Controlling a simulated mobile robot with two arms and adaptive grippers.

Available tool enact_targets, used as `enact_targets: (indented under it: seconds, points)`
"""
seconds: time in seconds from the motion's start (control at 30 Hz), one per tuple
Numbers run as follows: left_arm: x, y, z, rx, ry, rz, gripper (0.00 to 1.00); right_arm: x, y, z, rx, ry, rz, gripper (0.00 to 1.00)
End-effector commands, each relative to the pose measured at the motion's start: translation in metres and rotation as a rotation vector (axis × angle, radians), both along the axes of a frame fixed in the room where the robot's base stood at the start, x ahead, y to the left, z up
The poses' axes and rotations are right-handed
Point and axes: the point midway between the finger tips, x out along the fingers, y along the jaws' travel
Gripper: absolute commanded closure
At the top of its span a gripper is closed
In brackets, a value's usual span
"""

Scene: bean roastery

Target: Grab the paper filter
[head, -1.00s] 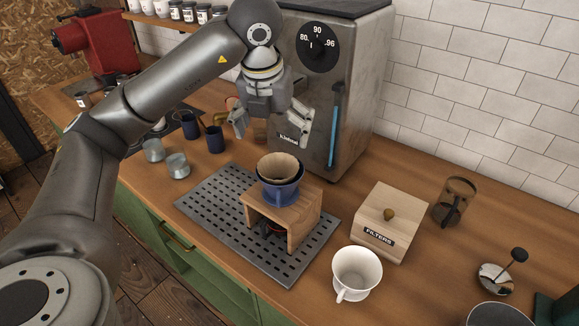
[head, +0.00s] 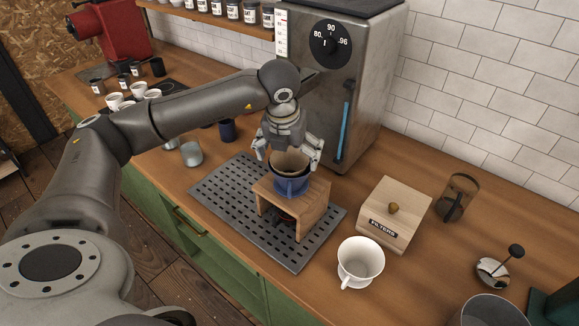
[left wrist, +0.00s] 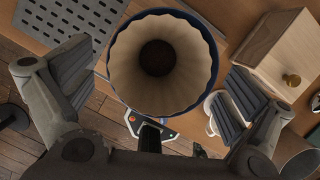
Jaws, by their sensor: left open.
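The tan, fluted paper filter (head: 291,162) sits inside a blue dripper (head: 291,186) on a wooden stand (head: 313,205). In the left wrist view the open cone of the filter (left wrist: 187,84) fills the middle, with dark matter at its bottom and the blue rim (left wrist: 214,62) around it. My left gripper (head: 287,160) is open just above the dripper, its fingers spread on either side of the rim. In the left wrist view the two fingers stand apart with the filter between and beyond them. My right gripper is not seen.
The stand rests on a slotted metal tray (head: 216,192). A steel machine (head: 372,70) rises behind the gripper. Dark blue mugs and metal cups are to the left.

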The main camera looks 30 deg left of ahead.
Motion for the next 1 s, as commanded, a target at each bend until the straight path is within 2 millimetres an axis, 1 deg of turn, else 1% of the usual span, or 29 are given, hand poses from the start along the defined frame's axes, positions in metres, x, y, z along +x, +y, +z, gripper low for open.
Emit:
enact_targets:
  seconds: [0.07, 0.17, 0.3, 0.33, 0.63, 0.73, 0.87, 1.0]
  points:
    - [0.000, 0.000, 0.000, 0.000, 0.000, 0.000, 0.00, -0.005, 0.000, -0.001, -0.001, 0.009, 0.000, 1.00]
    - [0.000, 0.000, 0.000, 0.000, 0.000, 0.000, 0.12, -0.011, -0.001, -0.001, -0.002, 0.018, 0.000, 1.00]
    - [0.000, 0.000, 0.000, 0.000, -0.001, 0.000, 0.30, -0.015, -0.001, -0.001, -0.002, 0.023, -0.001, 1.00]
    - [0.000, 0.000, 0.000, 0.000, -0.001, 0.000, 0.31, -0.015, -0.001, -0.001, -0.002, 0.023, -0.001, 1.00]
    - [0.000, 0.000, 0.001, 0.000, -0.001, 0.000, 0.31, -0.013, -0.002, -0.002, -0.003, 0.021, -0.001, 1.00]
    - [0.001, 0.000, 0.007, 0.000, -0.004, 0.001, 0.31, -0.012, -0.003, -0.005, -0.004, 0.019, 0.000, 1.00]
    - [0.001, -0.001, 0.027, -0.001, -0.008, -0.001, 0.31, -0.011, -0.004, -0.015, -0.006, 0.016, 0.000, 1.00]
    - [0.001, -0.001, 0.057, -0.002, -0.007, -0.002, 0.31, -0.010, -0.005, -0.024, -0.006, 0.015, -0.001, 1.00]
